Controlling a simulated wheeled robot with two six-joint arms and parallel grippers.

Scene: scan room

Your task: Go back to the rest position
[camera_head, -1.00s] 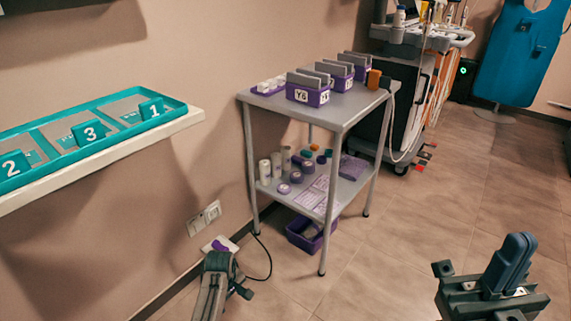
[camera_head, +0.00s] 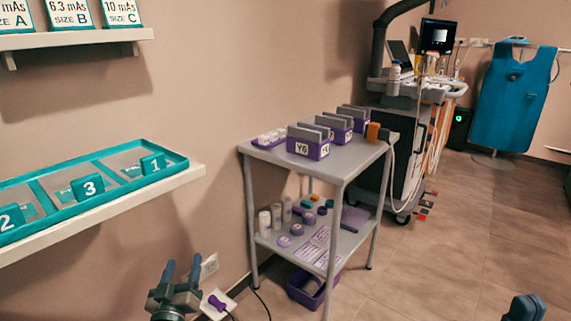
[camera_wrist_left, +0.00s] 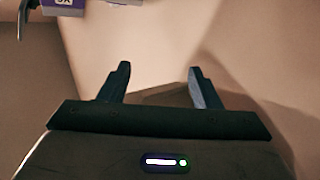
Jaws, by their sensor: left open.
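My left gripper (camera_head: 180,274) is at the bottom of the head view, in front of the wall and left of the grey cart. Its two fingers stand apart with nothing between them. The left wrist view also shows the left gripper (camera_wrist_left: 158,85) open and empty, facing bare wall. My right gripper (camera_head: 525,308) shows only as a dark tip at the bottom right corner of the head view. The rest of it is cut off, so its jaw state is not clear.
A grey cart (camera_head: 352,160) with purple bins stands in the middle. A wall shelf (camera_head: 180,182) holds a teal tray (camera_head: 110,196) on the left. A teal apron (camera_head: 510,100) hangs at the back right. The floor (camera_head: 440,260) right of the cart is clear.

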